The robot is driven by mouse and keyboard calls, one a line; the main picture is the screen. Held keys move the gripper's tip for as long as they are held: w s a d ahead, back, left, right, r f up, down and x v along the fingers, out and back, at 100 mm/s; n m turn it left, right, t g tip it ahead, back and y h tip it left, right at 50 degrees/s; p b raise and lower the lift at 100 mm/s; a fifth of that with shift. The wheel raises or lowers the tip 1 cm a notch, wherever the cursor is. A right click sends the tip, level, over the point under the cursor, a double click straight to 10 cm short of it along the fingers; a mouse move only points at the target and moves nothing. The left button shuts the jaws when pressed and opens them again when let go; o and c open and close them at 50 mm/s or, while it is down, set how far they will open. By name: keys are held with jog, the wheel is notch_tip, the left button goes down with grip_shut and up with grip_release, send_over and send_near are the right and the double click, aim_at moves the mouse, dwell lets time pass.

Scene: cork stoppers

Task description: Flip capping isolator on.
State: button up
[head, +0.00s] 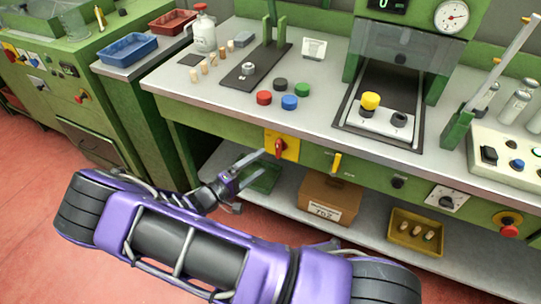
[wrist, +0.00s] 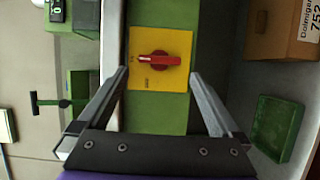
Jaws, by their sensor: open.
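The isolator is a red rotary handle (head: 279,147) on a yellow square plate (head: 292,146), set in the green front of the bench below the worktop. In the wrist view the red handle (wrist: 160,57) lies crosswise on the yellow plate (wrist: 150,78), with small marks beside it too blurred to read. In the head view the handle stands roughly upright. My gripper (head: 262,164) is open and empty in front of the panel, just below and left of the handle. In the wrist view my gripper (wrist: 159,73) has its fingers either side of the plate, apart from the handle.
A yellow lever (head: 336,163), a black knob (head: 398,182), a dial switch (head: 446,198) and a red stop button (head: 508,229) sit along the same panel. Below, a shelf holds a cardboard box (head: 329,199) and a yellow tray (head: 416,248). The worktop edge overhangs the panel.

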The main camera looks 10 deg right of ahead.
jog(key=v, duration=1)
